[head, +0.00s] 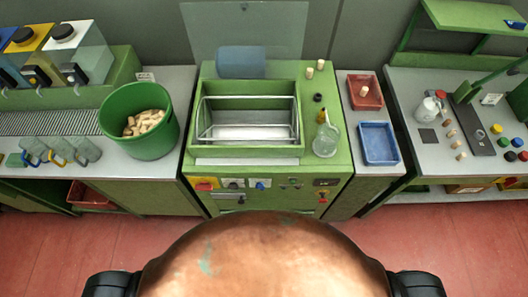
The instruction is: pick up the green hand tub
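A round green tub (115,128), which I take for the green hand tub, stands upright on the grey bench at left. It is open at the top, and several pale cork stoppers (146,123) lie inside it. No handle on it can be made out. Neither my left nor my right gripper shows in the head view. Only parts of my own body show at the bottom edge, well apart from the tub.
A green machine (340,155) with an open trough stands right of the tub. Several scoops (60,150) lie to its left, below dispensers (80,50). A red tray (365,103), a blue tray (363,150) and a glass flask (326,140) are farther right. Red floor lies in front.

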